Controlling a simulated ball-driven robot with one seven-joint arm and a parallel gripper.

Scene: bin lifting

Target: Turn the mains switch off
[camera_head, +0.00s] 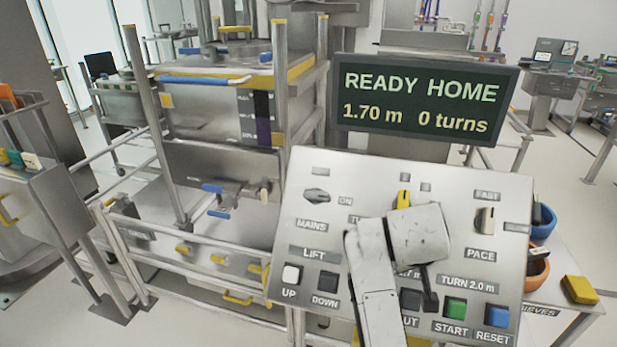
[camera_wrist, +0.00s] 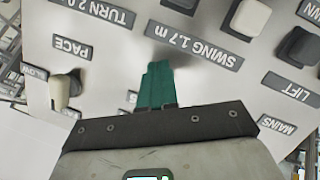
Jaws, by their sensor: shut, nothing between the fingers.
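The mains switch (camera_head: 317,196) is a grey rotary knob at the upper left of the sloped control panel (camera_head: 335,170), above the MAINS label. Its handle lies roughly sideways, with the word ON to its right. In the wrist view the MAINS label (camera_wrist: 277,124) shows at the lower right; I cannot clearly make out the knob there. My gripper (camera_wrist: 158,68) has its green fingers together and empty, over the panel near the SWING 1.7 m label. It is apart from the mains switch, well to its right in the head view, where my arm mostly hides it.
White UP (camera_head: 291,274) and dark DOWN (camera_head: 327,281) buttons sit below the mains switch. A yellow selector (camera_head: 403,199), the PACE knob (camera_head: 485,220), green START (camera_head: 455,308) and blue RESET (camera_head: 497,315) are also on the panel. A display (camera_head: 425,100) above reads READY HOME.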

